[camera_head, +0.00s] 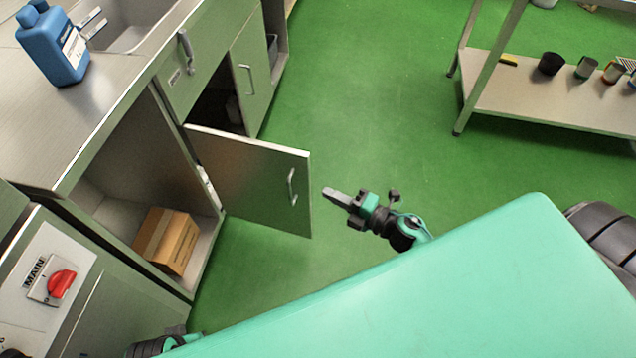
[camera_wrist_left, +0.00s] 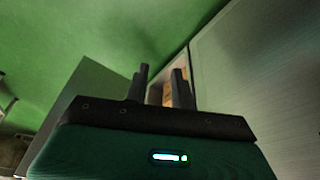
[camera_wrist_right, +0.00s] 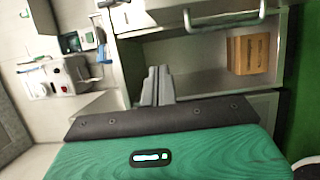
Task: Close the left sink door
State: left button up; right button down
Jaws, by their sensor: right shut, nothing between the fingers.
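The left sink door (camera_head: 250,175) is a grey metal panel, swung wide open and sticking out over the green floor. Its bar handle (camera_head: 291,187) is near the free edge, on the face towards me. A dark opening (camera_head: 215,105) shows behind it. My right gripper (camera_head: 335,196) is shut and empty, just right of the door's free edge, with a small apparent gap. Its closed fingers also show in the right wrist view (camera_wrist_right: 157,86). My left gripper (camera_wrist_left: 160,88) has its fingers apart with nothing between them; in the head view it is mostly hidden at the bottom left.
A cardboard box (camera_head: 167,240) lies in the open compartment beside the door. The right sink door (camera_head: 250,75) looks shut. A blue jug (camera_head: 52,45) stands on the counter. A red switch (camera_head: 61,284) is on the near panel. A shelf rack (camera_head: 545,100) stands far right; floor between is clear.

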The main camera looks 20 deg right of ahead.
aim_at(307, 166)
jog(key=w+a, duration=0.1)
jog(key=w, duration=0.2)
jog(key=w+a, duration=0.1)
jog(key=w, duration=0.3)
jog(key=w+a, duration=0.1)
jog(key=w, duration=0.2)
jog(key=shift+w+a, duration=0.15)
jog(key=shift+w+d, duration=0.25)
pick_arm(q)
jog(key=shift+f, duration=0.45)
jog(key=shift+f, duration=0.1)
pick_arm(e)
jog(key=shift+d, duration=0.1)
